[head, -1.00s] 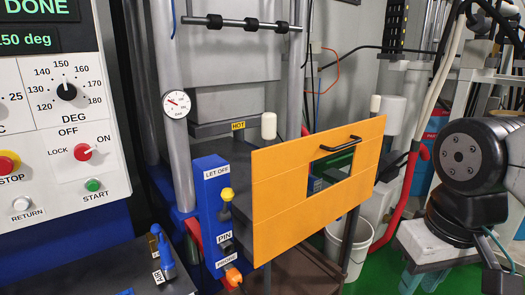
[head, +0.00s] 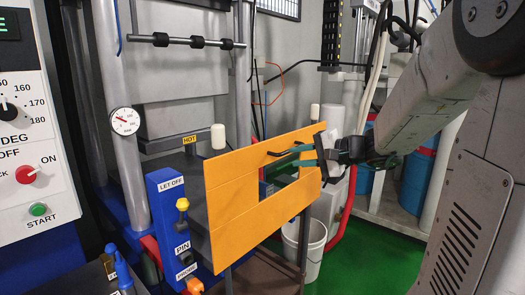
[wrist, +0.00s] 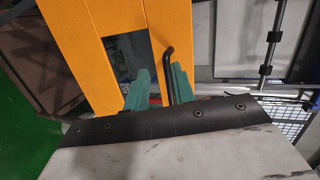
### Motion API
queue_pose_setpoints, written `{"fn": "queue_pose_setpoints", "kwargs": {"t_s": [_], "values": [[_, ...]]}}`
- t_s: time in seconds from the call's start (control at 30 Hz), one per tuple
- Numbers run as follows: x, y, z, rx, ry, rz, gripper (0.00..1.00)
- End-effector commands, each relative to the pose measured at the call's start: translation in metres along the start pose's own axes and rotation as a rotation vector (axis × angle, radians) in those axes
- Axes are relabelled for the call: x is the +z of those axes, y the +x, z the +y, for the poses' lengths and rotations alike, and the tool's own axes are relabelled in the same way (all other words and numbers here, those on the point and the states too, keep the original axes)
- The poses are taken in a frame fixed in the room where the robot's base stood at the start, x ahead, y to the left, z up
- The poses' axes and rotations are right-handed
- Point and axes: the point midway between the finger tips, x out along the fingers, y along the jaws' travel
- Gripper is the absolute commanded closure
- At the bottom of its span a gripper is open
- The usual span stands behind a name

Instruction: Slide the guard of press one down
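The guard of press one is an orange panel (head: 235,205) with a rectangular window, standing in front of the press in the head view. It also fills the upper left of the wrist view (wrist: 76,42). A black bar handle (head: 283,152) is fixed along the window's upper edge; it also shows in the wrist view (wrist: 168,62). My gripper (head: 303,156) is at the handle's right part. In the wrist view its teal fingers (wrist: 158,88) stand apart. The handle lies between them, closer to the right finger; contact cannot be told.
A blue post (head: 165,215) with a yellow knob, marked LET OFF, PIN and PROBE, stands left of the guard. A white bucket (head: 303,250) and a red pipe (head: 343,215) are behind it at right. Green floor (head: 375,250) is clear at lower right.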

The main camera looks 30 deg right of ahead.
Motion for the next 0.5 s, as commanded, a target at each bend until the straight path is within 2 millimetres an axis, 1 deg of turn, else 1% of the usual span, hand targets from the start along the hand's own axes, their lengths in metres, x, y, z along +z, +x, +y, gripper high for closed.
{"fn": "queue_pose_setpoints", "kwargs": {"t_s": [0.03, 0.1, 0.17, 0.27, 0.5], "values": [[-0.022, -0.006, 0.003, -0.032, 0.028, 0.055, 0.75], [-0.042, -0.012, 0.003, -0.066, 0.047, 0.104, 0.75], [-0.051, -0.013, 0.003, -0.082, 0.057, 0.129, 0.75], [-0.057, -0.007, 0.002, -0.091, 0.061, 0.141, 0.75], [-0.060, 0.032, -0.001, -0.090, 0.061, 0.136, 0.75]]}}
